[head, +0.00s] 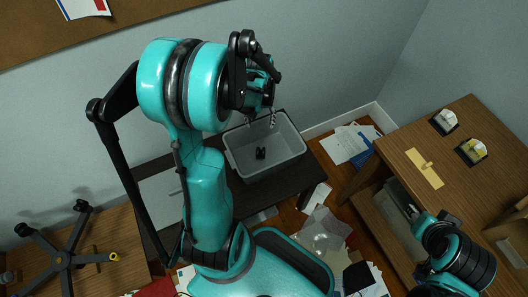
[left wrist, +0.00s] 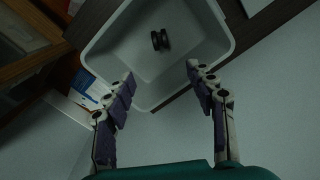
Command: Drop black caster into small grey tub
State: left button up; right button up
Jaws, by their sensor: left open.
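The black caster (head: 260,153) lies on the floor of the small grey tub (head: 238,166), which stands on a dark table. In the left wrist view the caster (left wrist: 160,40) rests inside the tub (left wrist: 222,28), apart from the tub walls. My left gripper (head: 272,112) is above the tub near its back edge. In the left wrist view its two fingers (left wrist: 158,82) are spread wide with nothing between them. My right gripper (head: 418,212) is at the lower right beside the wooden desk; its fingers are too small to judge.
The dark table (head: 290,190) carries the tub. A wooden desk (head: 475,130) at the right holds two small tape-like items (head: 472,150) and a yellow plate (head: 424,168). Papers (head: 350,143) litter the floor. An upturned chair base (head: 65,258) is at the lower left.

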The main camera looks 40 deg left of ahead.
pick_arm(q)
jog(key=shift+r, duration=2.3)
jog(key=s+d+r+m+t, duration=0.3)
jog(key=d+r, duration=0.1)
jog(key=d, duration=0.4)
jog(key=s+d+r+m+t, duration=0.3)
jog(key=d+r+t, duration=0.1)
jog(key=d, duration=0.5)
jog(key=shift+s+d+r+m, duration=0.3)
jog(key=shift+s+r+m, duration=0.1)
jog(key=shift+r, duration=0.1)
